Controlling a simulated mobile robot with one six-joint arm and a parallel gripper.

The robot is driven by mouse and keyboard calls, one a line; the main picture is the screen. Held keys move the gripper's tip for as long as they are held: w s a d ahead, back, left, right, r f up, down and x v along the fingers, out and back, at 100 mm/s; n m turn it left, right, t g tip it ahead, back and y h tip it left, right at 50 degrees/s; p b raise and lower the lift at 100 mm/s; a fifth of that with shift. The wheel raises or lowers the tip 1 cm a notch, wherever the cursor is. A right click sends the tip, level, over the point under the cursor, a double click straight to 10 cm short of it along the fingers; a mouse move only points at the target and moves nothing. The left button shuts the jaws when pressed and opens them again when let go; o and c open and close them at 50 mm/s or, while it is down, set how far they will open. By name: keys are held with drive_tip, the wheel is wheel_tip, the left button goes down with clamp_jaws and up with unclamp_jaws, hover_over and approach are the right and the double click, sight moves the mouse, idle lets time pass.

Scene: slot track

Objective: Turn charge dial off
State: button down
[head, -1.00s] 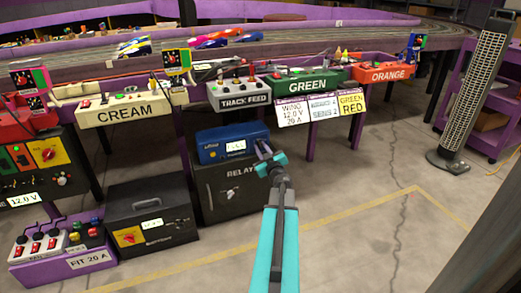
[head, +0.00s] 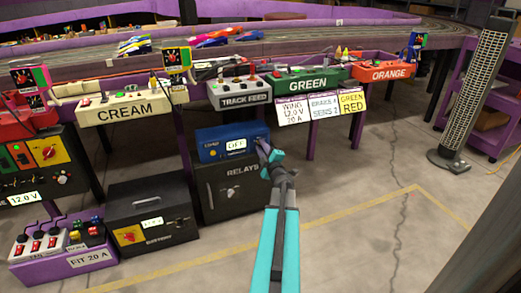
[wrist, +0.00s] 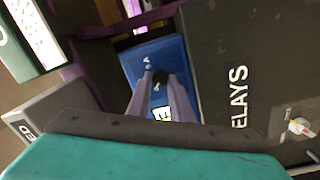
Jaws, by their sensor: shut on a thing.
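The blue charger box (head: 225,152) sits on top of the dark relays box (head: 228,192), and its display (head: 236,145) reads OFF. My gripper (head: 263,148) is at the right end of the charger's front and covers the dial in the head view. In the wrist view the black charge dial (wrist: 160,77) shows between the two fingertips of my gripper (wrist: 160,82), which are shut on it. The blue box (wrist: 140,62) shows around the fingers. The dial's pointer is too small to read.
The relays box also shows in the wrist view (wrist: 235,60), close beside the fingers. The track feed unit (head: 238,95) and green unit (head: 310,80) are above, with hanging cards (head: 292,110). A battery box (head: 150,215) stands at left.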

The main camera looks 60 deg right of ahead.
drive_tip(key=shift+w+n, duration=0.15)
drive_tip(key=shift+n, duration=1.15)
drive_tip(key=c, duration=1.6)
unclamp_jaws()
drive_tip(key=shift+s, duration=0.2)
drive_tip(key=p+v, duration=0.4)
drive_tip(key=v, duration=0.9)
drive_tip(key=shift+s+a+f, duration=0.1)
drive_tip(key=shift+s+a, duration=0.1)
drive_tip(key=shift+s, duration=0.05)
